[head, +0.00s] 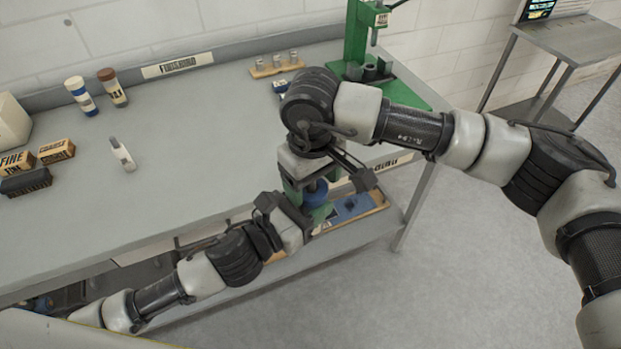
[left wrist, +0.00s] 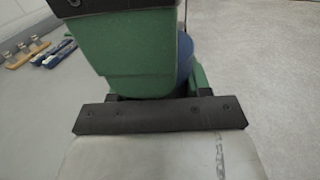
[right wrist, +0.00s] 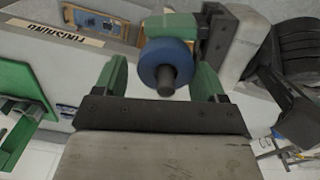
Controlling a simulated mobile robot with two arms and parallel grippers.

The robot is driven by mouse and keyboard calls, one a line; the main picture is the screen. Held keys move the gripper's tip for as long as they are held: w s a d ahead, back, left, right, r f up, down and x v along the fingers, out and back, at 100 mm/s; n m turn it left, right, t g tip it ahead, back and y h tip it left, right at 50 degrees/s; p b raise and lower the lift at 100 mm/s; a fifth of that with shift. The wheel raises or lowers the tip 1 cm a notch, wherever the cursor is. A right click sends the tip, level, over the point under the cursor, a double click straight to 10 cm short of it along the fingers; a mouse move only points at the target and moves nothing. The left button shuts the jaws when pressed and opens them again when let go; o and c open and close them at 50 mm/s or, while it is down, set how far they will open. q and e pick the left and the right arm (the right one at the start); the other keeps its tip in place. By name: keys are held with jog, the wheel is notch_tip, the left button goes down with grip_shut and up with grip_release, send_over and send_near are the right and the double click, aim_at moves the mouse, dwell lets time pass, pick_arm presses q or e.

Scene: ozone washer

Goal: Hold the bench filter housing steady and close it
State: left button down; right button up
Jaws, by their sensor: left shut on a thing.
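The filter housing shows as a blue round body (head: 316,192) in the head view, mostly hidden between my grippers, just off the bench's front edge. In the right wrist view its blue round end (right wrist: 150,61) faces the camera, with a dark stub at its centre. My left gripper (head: 311,208) is shut on the housing from the side. My right gripper (head: 304,188) is above it, pointing down, with green fingers open on either side of the blue end. In the left wrist view a large green finger hides most of the blue body (left wrist: 185,60).
The grey bench (head: 200,135) holds two bottles, small boxes, a marker-like white item (head: 122,154), a peg rack (head: 277,66) and a green press (head: 362,35). A tray (head: 375,198) lies below the bench's front edge. Open floor is at the right.

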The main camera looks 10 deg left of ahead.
jog(key=shift+s+a+r, duration=0.1)
jog(key=shift+s+a, duration=0.25)
jog(key=shift+w+d+r, duration=0.1)
jog(key=shift+r, duration=2.1)
jog(key=o, duration=0.3)
jog(key=shift+w+d, duration=0.1)
jog(key=shift+o, duration=0.2)
notch_tip(320, 180, up, 12)
